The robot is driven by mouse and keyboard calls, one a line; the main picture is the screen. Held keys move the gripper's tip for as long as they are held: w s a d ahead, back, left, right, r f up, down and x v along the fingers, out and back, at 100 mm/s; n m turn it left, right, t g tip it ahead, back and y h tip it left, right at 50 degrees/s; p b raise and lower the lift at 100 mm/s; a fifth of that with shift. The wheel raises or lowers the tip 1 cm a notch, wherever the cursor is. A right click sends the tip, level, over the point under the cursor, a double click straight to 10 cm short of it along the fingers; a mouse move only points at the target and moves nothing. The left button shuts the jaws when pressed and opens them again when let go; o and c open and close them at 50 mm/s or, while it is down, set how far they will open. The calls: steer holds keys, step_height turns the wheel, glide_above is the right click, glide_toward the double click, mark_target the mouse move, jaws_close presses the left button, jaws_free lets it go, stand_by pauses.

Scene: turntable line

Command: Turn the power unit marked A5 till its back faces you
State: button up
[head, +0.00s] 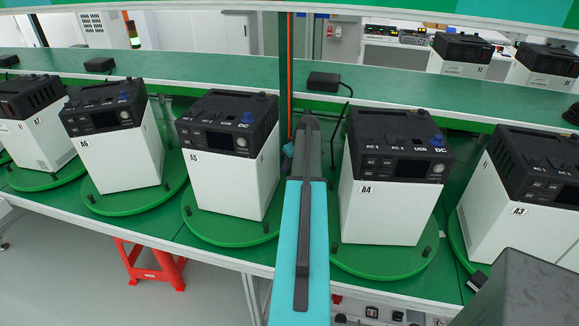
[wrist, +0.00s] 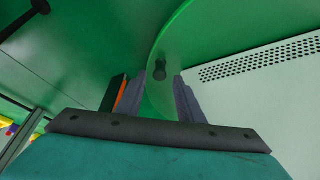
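The power unit A5 (head: 228,175) is a white box with a black top, left of centre in the head view. Its labelled panel with display and buttons faces me. It stands on a round green turntable (head: 204,228) with black pegs on the rim. My gripper (head: 307,124) reaches between A5 and the unit A4 (head: 385,205). In the wrist view my gripper (wrist: 161,78) has its fingers apart, with a black peg (wrist: 160,68) showing between the tips. The peg is on a green disc (wrist: 172,35); I cannot tell whose. A white vented unit (wrist: 265,95) stands at right there.
Units A6 (head: 115,155) and A3 (head: 525,210) stand on either side on their own turntables. A green post (head: 283,70) with an orange stripe rises behind my gripper. A black box with a cable (head: 323,80) lies on the back shelf. A red stool (head: 150,265) stands below.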

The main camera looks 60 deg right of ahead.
steer(key=shift+x, duration=1.05)
jaws_close()
